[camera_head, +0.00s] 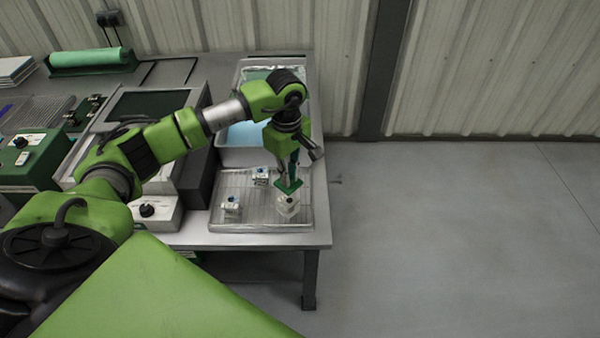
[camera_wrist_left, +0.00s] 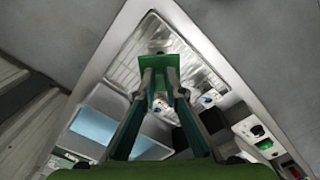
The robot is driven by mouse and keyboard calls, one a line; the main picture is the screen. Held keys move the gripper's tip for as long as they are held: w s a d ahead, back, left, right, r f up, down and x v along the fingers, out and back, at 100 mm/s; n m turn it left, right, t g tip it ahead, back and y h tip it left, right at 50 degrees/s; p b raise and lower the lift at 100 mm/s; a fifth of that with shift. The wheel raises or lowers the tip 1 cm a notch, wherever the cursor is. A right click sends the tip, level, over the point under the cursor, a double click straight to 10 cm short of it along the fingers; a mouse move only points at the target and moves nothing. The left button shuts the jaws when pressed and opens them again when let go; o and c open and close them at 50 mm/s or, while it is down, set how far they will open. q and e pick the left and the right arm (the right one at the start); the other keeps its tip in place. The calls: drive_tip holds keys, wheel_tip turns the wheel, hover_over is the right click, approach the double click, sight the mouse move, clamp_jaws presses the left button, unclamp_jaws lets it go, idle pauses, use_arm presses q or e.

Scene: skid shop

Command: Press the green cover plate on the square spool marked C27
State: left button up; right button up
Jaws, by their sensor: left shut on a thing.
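My left gripper (camera_head: 292,168) points down over the wire rack and is shut on the green cover plate (camera_head: 289,187). The plate also shows between the fingertips in the left wrist view (camera_wrist_left: 160,62). A pale square spool (camera_head: 287,207) stands right under the plate on the rack. The plate is at its top, but I cannot tell whether it touches or is seated. The marking C27 is too small to read. Two other pale spools with blue tops stand on the rack, one at the left (camera_head: 231,208) and one farther back (camera_head: 261,177). My right gripper is not in view.
The wire rack (camera_head: 250,221) lies at the bench's (camera_head: 322,232) front right corner. A grey tub with blue contents (camera_head: 245,157) stands behind it. A dark box (camera_head: 195,179) and a control unit with a black knob (camera_head: 155,213) are to the left. Bare floor lies right.

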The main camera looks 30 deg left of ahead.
use_arm(q)
drive_tip(key=shift+a+f, duration=0.1)
drive_tip(key=shift+f, duration=0.05)
drive_tip(key=shift+a+f+b, duration=0.25)
drive_tip(key=shift+f+b, duration=0.15)
drive_tip(key=shift+f, duration=0.7)
drive_tip(key=shift+d+f+b, duration=0.1)
drive_tip(key=shift+f+b, duration=0.45)
drive_tip(key=shift+f, duration=0.25)
drive_tip(key=shift+f+b, duration=1)
drive_tip(key=shift+f, duration=0.1)
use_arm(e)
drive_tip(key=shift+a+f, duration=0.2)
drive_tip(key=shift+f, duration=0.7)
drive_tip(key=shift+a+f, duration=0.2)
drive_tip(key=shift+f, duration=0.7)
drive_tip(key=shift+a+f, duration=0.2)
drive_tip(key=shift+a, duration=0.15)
use_arm(q)
drive_tip(key=shift+b, duration=0.35)
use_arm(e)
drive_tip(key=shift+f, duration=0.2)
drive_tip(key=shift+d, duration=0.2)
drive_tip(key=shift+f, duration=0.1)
